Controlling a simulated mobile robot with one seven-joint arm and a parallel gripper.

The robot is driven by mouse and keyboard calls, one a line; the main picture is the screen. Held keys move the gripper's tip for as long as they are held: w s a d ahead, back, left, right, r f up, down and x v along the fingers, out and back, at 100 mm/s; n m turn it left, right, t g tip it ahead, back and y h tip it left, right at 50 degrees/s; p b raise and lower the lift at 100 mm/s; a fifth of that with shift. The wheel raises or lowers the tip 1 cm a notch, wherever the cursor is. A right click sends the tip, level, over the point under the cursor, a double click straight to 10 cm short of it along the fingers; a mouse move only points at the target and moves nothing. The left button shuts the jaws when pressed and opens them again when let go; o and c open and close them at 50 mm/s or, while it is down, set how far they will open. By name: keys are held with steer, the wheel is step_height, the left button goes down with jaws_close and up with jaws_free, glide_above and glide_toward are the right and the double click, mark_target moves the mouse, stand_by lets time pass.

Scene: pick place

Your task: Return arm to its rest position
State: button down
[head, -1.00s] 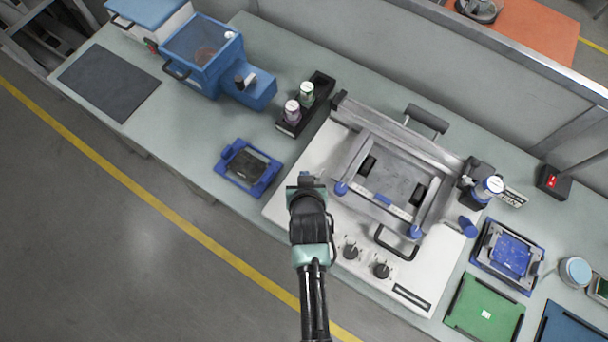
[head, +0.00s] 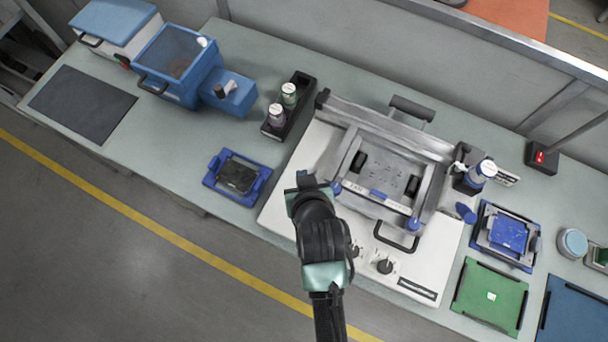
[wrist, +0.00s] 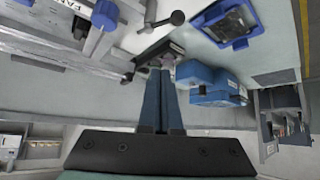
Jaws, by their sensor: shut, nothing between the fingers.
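In the head view my arm reaches up from the bottom, and my gripper (head: 306,180) is over the left front part of the white machine (head: 420,275). In the wrist view my gripper (wrist: 160,75) shows its two blue fingers pressed together with nothing between them. The fingers point out over the bench, apart from the things on it.
A blue fixture with a dark part (head: 238,178) lies left of my gripper. A black rack (head: 290,108) with bottles stands behind. A blue box (head: 185,65), a dark mat (head: 82,104) and a green tray (head: 490,297) are on the bench (head: 150,150). Bare bench lies around the blue fixture.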

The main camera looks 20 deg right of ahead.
steer(key=shift+s+d+r, duration=0.15)
steer(key=shift+s+r, duration=0.15)
steer(key=shift+s, duration=0.05)
stand_by(0.4)
